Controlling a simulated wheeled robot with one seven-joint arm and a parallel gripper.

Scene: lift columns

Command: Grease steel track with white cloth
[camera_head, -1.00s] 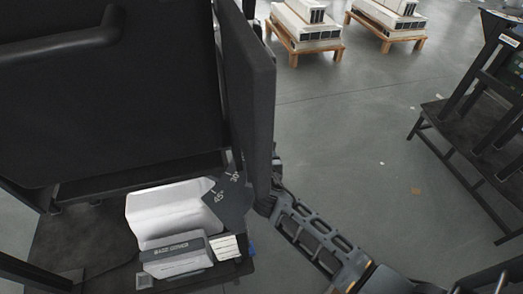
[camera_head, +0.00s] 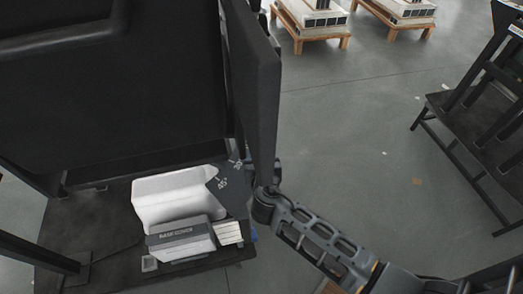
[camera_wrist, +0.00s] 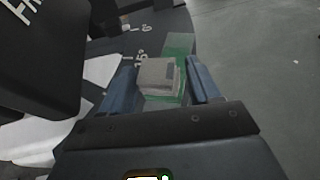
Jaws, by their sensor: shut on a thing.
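In the wrist view my gripper (camera_wrist: 162,84) has its two blue fingers on either side of a small grey-white folded pad (camera_wrist: 157,73), which looks like the cloth, and is shut on it. A green strip (camera_wrist: 179,46) lies beyond and partly under the pad. Past it is a dark plate (camera_wrist: 115,45) with angle marks. I cannot clearly make out the steel track in either view.
In the head view a white bin (camera_head: 165,193), a grey labelled box (camera_head: 181,236) and an angle-marked dark plate (camera_head: 228,186) sit on a dark base. The tall black panel (camera_head: 258,90) stands beside them. Floor right of it is open, up to a black stand (camera_head: 455,115).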

